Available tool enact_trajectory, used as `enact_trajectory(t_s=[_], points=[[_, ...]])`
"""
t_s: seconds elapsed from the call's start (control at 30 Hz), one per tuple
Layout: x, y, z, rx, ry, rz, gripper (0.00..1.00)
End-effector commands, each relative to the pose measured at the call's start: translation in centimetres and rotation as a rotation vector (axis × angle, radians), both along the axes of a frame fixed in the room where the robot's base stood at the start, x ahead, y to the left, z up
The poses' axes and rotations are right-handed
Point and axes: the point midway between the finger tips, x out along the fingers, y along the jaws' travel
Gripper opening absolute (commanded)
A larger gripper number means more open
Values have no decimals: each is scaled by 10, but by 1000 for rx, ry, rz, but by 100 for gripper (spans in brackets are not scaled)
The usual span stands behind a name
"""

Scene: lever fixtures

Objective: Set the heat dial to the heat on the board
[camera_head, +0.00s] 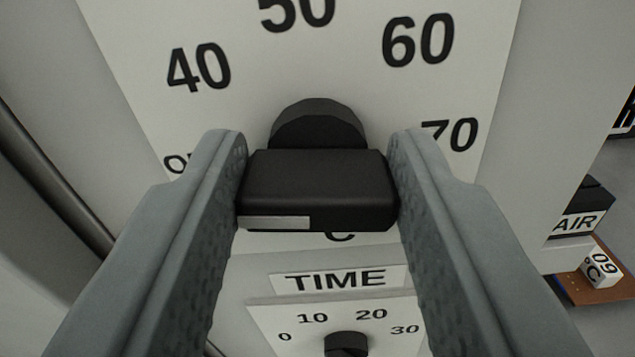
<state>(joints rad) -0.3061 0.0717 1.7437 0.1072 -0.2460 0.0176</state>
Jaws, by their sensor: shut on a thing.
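The heat dial is a black knob (318,185) with a wide bar-shaped grip in front of a round dark hub. My gripper (318,190) is shut on the bar, one grey finger at each side. A pale strip marks the left part of the bar's lower front edge. The white dial plate (330,80) behind shows 40, 50, 60 and 70. A number at lower left is mostly hidden by my left finger, and a C shows below the bar. I cannot tell which number the dial points at. No board stating the heat is clearly in view.
Below is a TIME label (336,279) over a smaller plate with a black knob (346,343), marked 0 to 30. At right are a black box labelled AIR (580,215) and a small white block (601,268) with characters on a brown board (590,288).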

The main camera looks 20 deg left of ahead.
Motion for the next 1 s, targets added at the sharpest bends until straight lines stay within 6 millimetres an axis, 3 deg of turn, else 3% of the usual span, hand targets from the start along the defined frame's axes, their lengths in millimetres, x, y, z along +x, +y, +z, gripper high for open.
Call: enact_trajectory(t_s=[0.6, 1.0], points=[[1, -2, -1, 469, 135, 0, 15], [1, -3, -2, 622, 179, 0, 15]])
